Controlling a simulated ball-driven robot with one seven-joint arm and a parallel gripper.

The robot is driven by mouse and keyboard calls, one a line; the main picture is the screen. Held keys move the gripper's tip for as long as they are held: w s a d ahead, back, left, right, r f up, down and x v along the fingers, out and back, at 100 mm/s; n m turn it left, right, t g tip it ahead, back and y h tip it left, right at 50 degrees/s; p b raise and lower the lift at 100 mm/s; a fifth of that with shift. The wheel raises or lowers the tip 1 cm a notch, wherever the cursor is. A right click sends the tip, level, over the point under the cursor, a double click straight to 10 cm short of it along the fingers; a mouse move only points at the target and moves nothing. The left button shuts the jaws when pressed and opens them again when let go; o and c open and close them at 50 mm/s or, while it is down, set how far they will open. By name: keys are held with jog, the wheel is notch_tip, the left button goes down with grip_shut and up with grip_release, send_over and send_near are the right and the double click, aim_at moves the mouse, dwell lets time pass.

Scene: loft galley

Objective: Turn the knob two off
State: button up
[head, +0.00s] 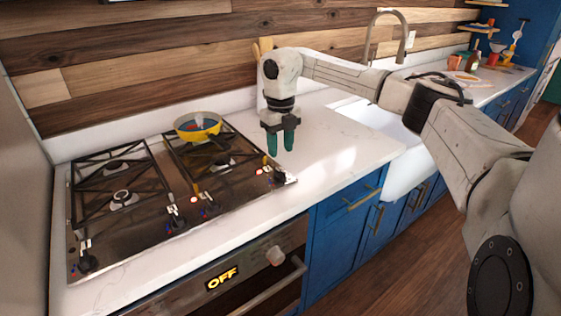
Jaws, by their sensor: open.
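The gas cooktop (140,222) has several dark knobs along its front edge. A front-left knob (87,262) is nearest me, a second knob (176,218) lies to its right, a third knob (210,201) is farther right, and the last knob (277,176) sits near the right corner. Red lights glow by the third and last knobs. No label tells me which is knob two. My gripper (280,148) has two teal fingers pointing down, open and empty. In the picture it is just above the last knob, apart from it.
A yellow pan (198,126) stands on the back-right burner.

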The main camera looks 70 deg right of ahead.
jog(key=shift+r, duration=1.5)
